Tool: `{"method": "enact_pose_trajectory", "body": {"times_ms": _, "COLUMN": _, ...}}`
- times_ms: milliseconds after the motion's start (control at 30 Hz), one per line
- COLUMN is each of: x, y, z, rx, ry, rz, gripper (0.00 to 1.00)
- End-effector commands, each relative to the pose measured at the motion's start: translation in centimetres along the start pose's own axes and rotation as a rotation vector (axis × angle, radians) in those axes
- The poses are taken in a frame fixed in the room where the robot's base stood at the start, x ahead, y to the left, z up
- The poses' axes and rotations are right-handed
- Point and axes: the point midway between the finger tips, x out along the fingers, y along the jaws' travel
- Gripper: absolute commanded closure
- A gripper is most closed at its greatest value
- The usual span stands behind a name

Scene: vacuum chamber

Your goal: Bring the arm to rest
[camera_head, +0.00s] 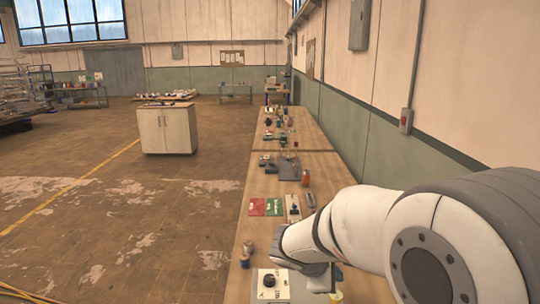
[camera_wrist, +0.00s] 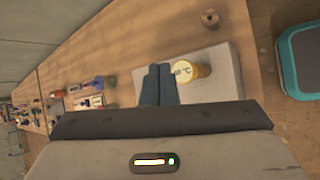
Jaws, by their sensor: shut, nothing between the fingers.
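My white arm reaches in from the lower right in the head view, over the long wooden bench (camera_head: 245,285). In the wrist view my gripper (camera_wrist: 159,72) has its two dark fingers together with nothing between them. The fingers point over a pale flat block or plate (camera_wrist: 222,70). A yellow cylindrical object (camera_wrist: 192,68) stands on that plate just right of the fingertips; I cannot tell whether they touch. In the head view the gripper end is partly hidden by the arm, above a white plate with a black knob (camera_head: 267,277).
A red card (camera_head: 257,207) and a green card (camera_head: 275,206) lie on the bench, with several small items further back. A wall stands close on the right. A white cabinet (camera_head: 167,130) stands on open floor at left. A teal-rimmed bin (camera_wrist: 299,60) shows in the wrist view.

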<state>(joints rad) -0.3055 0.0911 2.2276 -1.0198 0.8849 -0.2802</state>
Motion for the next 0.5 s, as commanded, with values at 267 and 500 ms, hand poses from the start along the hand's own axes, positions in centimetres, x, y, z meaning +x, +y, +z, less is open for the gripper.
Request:
{"method": "enact_pose_trajectory", "body": {"times_ms": 267, "x": 0.1, "y": -4.0, "z": 2.6, "rx": 0.261, "ry": 0.035, "rz": -0.119, "gripper": 1.0}}
{"method": "enact_pose_trajectory", "body": {"times_ms": 500, "x": -0.4, "y": -9.5, "z": 4.7, "rx": 0.611, "ry": 0.093, "rz": -0.277, "gripper": 1.0}}
